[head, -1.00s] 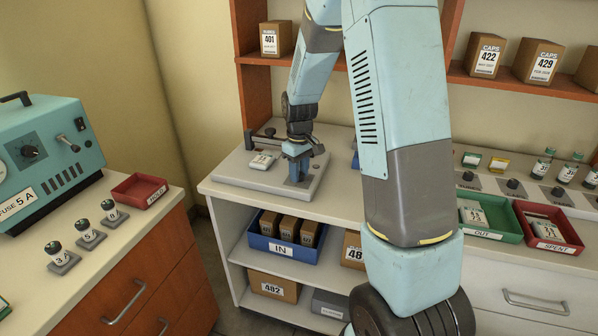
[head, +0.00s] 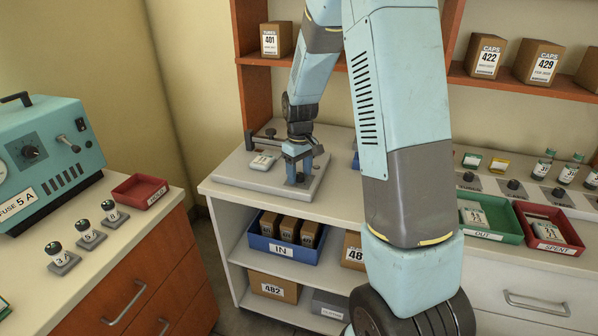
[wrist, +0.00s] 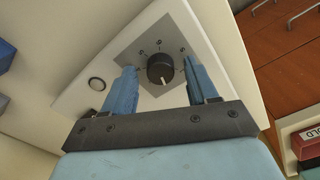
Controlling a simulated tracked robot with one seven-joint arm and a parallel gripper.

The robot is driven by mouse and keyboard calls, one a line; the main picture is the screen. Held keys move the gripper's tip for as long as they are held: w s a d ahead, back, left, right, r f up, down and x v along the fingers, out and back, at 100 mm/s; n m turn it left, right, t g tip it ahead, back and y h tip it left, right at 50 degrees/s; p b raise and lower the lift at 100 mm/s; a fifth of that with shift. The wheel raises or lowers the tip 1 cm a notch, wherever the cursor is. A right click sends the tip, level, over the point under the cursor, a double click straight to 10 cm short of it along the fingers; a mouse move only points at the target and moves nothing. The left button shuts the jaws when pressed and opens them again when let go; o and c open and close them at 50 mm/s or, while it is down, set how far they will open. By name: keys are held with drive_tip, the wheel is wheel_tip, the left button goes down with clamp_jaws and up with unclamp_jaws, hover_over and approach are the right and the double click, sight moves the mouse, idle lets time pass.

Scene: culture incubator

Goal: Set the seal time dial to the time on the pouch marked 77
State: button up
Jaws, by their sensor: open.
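The seal time dial (wrist: 160,68) is a round black knob on a grey square scale plate (wrist: 133,57), seen in the wrist view. Its white pointer line faces the lower side, toward my palm. My gripper (wrist: 158,80) is open, with one blue finger on each side of the knob and a gap on both sides. In the head view, my gripper (head: 297,170) is low over the right part of the pale sealer base (head: 240,178) and hides the dial. A small white-labelled pouch (head: 263,162) lies left of it; its print is unreadable.
A black lever bar (head: 268,138) runs behind the pouch. A blue IN bin (head: 283,248) is on the shelf below. Green OUT (head: 490,236) and red SPENT (head: 552,247) trays stand to the right.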

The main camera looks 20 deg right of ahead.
sight(299, 174)
wheel_tip(299, 174, up, 14)
drive_tip(key=shift+f, duration=0.15)
idle(0.5)
idle(0.3)
drive_tip(key=s+r+m+t, duration=0.2)
drive_tip(key=s+r+t, duration=0.1)
drive_tip(key=s+r, duration=0.9)
drive_tip(key=s+m+t, duration=0.2)
drive_tip(key=s+m, duration=0.1)
drive_tip(key=s, duration=1.3)
drive_tip(key=shift+s+f+t, duration=0.2)
drive_tip(key=shift+f+t, duration=0.1)
drive_tip(key=shift+f, duration=0.05)
